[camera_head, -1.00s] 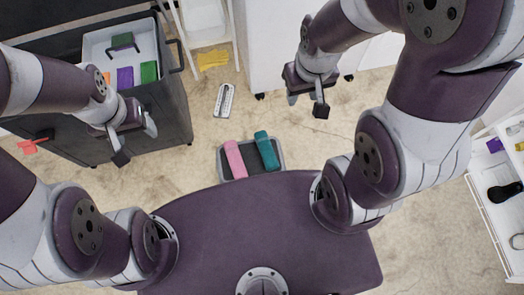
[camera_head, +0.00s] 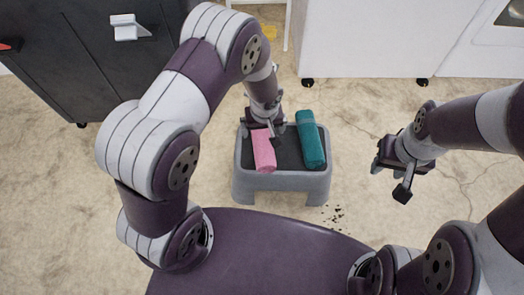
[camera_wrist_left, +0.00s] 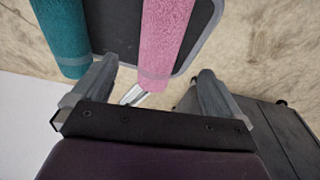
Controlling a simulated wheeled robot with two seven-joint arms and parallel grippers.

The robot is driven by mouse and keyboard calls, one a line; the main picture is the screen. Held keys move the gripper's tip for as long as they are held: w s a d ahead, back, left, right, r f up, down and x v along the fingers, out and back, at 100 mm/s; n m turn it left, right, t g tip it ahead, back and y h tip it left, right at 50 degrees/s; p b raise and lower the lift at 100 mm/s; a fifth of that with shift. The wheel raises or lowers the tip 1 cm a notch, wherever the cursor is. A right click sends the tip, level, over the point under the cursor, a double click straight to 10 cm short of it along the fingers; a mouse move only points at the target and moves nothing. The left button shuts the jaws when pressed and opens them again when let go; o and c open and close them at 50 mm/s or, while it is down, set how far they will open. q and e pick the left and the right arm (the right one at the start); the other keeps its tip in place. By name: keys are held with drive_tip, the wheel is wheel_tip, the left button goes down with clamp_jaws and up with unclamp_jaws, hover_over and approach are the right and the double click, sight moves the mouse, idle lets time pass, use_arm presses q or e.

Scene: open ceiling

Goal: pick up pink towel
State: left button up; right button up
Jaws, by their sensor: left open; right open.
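The pink towel (camera_head: 263,151) is rolled up and lies on the left side of a grey step stool (camera_head: 284,187). It also shows in the left wrist view (camera_wrist_left: 164,40), below and between my open fingers. My left gripper (camera_head: 264,130) is over the towel's far end, its fingers apart and empty; in the left wrist view the fingers (camera_wrist_left: 148,92) stand to either side of the towel's end. Whether they touch it I cannot tell. My right gripper (camera_head: 393,181) is open and empty, over the floor to the right of the stool.
A rolled teal towel (camera_head: 311,139) lies beside the pink one, on the stool's right side, close to my left finger in the wrist view. A dark cabinet (camera_head: 85,62) stands at the back left. White cabinets (camera_head: 375,40) stand at the back right. Floor around the stool is mostly clear.

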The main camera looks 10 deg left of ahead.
sight(262, 138)
use_arm(q)
drive_tip(key=f, duration=0.1)
drive_tip(key=f+b, duration=0.1)
drive_tip(key=f, duration=0.1)
drive_tip(key=f+b, duration=0.1)
drive_tip(key=f, duration=0.1)
drive_tip(key=shift+w+a, duration=0.15)
drive_tip(key=shift+w, duration=0.15)
drive_tip(key=f+b, duration=0.2)
drive_tip(key=f, duration=0.1)
drive_tip(key=f+b, duration=0.2)
drive_tip(key=shift+w+a+f, duration=0.25)
drive_tip(key=shift+w, duration=0.1)
drive_tip(key=shift+r, duration=0.2)
drive_tip(key=shift+c, duration=0.3)
drive_tip(key=c, duration=0.9)
use_arm(e)
wheel_tip(262, 138, down, 7)
